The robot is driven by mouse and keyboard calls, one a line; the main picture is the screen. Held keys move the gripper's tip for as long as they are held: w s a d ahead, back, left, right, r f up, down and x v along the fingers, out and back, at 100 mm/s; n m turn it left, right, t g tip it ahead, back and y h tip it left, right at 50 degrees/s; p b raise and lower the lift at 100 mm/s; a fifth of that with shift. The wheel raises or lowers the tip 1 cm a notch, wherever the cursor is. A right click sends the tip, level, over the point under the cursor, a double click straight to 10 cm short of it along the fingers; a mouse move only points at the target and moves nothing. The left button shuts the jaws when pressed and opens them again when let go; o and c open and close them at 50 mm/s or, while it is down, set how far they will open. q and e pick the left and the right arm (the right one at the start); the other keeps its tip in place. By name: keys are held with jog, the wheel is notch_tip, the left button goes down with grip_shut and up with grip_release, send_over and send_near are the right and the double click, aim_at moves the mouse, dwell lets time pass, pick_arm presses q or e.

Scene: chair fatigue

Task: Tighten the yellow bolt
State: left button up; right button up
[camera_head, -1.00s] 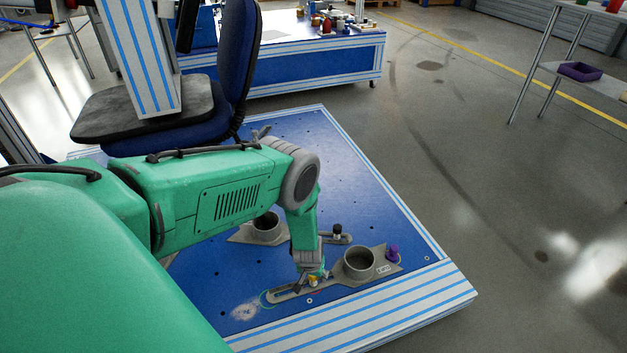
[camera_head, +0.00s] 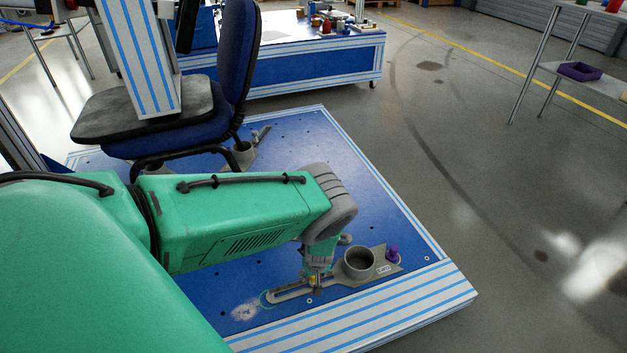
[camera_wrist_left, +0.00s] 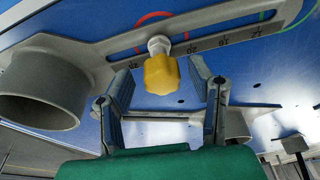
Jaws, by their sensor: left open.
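The yellow bolt (camera_wrist_left: 161,74) has a lobed yellow head on a pale shank and sits in the slot of a grey metal bracket (camera_wrist_left: 215,28). In the left wrist view it lies between the two open fingers of my left gripper (camera_wrist_left: 163,95), with a gap on both sides. The bracket (camera_head: 358,264) has a round cup and lies on the blue platform (camera_head: 215,290). My right gripper is not in view.
A purple knob (camera_head: 393,252) stands at the bracket's right end. A blue office chair (camera_head: 235,65) stands at the back of the platform.

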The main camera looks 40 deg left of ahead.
pick_arm(q)
jog(key=c, duration=1.1)
jog(key=shift+s+a+r+m+p, duration=0.1)
jog(key=shift+r+m+p, duration=0.05)
jog(key=shift+m+p, duration=0.6)
jog(key=shift+m+t+p, duration=0.3)
jog(key=shift+m+p, duration=0.35)
jog(key=shift+f+m+h, duration=0.2)
jog(key=shift+m+h, duration=0.2)
jog(key=shift+m, duration=0.3)
